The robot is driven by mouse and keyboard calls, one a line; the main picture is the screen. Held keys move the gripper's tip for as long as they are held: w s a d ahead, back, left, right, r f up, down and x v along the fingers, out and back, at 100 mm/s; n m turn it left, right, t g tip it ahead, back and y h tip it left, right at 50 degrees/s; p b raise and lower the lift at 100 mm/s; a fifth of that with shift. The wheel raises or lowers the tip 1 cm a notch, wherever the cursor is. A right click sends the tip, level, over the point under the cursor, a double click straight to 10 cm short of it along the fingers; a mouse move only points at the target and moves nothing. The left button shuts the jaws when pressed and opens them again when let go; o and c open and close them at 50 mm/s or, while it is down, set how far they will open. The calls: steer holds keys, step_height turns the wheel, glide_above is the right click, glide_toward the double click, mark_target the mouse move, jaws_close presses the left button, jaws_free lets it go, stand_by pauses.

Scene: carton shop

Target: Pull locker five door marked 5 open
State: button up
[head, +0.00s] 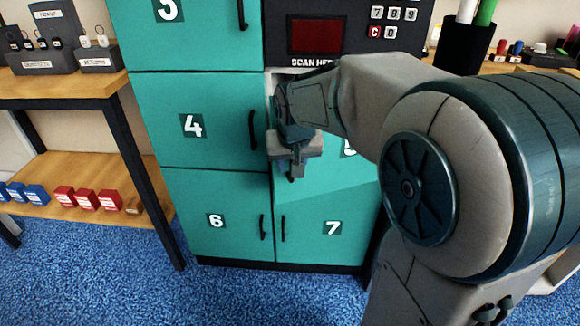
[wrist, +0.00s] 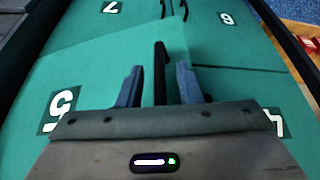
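The locker five door (wrist: 90,85) is teal, with its white 5 upside down at the left of the wrist view. In the head view my arm hides most of it, and only part of the 5 shows (head: 350,148). A pale strip shows along its top and left edges, so it looks slightly ajar. Its black handle (wrist: 160,75) stands between the two fingers of my gripper (wrist: 159,68), with a small gap on each side. My gripper also shows in the head view (head: 292,165), in front of the door's left side.
Door 4 (head: 170,120) is left of door 5, with doors 6 (head: 190,235) and 7 (head: 310,245) below. A keypad panel (head: 350,35) sits above. A wooden shelf unit (head: 90,88) stands left. Blue carpet (head: 240,295) lies clear in front.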

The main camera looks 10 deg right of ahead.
steer(key=shift+w+f, duration=0.25)
steer(key=shift+f, duration=0.4)
jaws_close()
steer(key=shift+s, duration=0.1)
